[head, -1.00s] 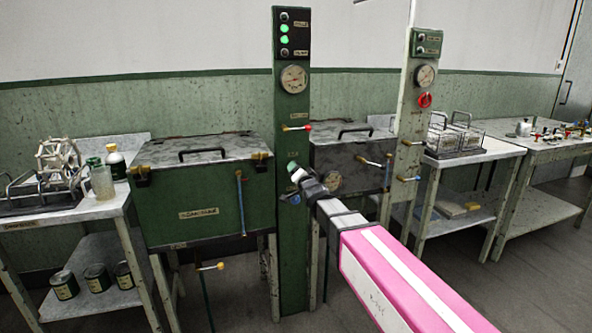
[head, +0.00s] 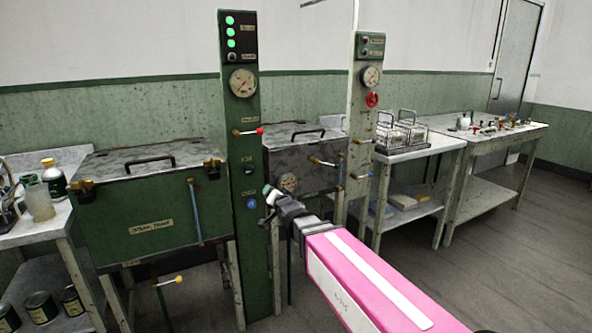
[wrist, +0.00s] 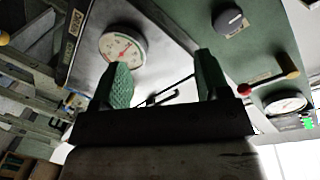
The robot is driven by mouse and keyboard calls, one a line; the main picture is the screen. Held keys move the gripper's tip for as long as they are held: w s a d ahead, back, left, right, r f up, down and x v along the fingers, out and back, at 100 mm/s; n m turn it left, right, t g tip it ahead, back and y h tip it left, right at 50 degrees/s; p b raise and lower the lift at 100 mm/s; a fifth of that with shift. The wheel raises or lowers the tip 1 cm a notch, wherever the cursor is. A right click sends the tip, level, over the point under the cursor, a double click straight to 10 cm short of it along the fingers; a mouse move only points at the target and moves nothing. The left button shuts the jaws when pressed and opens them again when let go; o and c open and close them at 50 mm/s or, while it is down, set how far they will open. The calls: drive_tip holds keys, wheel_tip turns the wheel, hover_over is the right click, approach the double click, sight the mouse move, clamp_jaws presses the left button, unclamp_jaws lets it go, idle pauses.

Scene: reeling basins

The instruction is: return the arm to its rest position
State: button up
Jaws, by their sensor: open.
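My gripper (head: 270,197) is at the end of my pink and white arm, which reaches forward from the lower right in the head view. Its tip shows in front of the second basin, just right of the green control post (head: 241,160). In the wrist view my gripper (wrist: 160,80) has its two green pads well apart. I see nothing held between them. Past the pads are a round dial (wrist: 122,48), a dark knob (wrist: 228,20) and a red-ended lever (wrist: 268,83).
A green steam basin (head: 150,228) stands left of the post, a dark basin (head: 300,155) behind my gripper. A paler post (head: 362,120) stands to its right. Side tables (head: 425,150) hold wire racks and small items. The floor (head: 510,270) at the right is clear.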

drive_tip(key=d+f+g+h, duration=0.45)
drive_tip(key=d+f, duration=0.65)
drive_tip(key=d, duration=0.3)
drive_tip(key=s+d+f+n+g+h, duration=0.1)
drive_tip(key=s+d+f+g, duration=0.4)
drive_tip(key=s+d+f, duration=0.2)
drive_tip(key=s+d+f+n+g+h, duration=0.1)
drive_tip(key=s+d+f+g, duration=0.4)
drive_tip(key=s+d, duration=0.5)
wheel_tip(320, 180, down, 2)
drive_tip(key=d+h, duration=0.1)
drive_tip(key=d, duration=0.1)
drive_tip(key=shift+s+d+n, duration=0.15)
drive_tip(key=shift+d+n, duration=0.15)
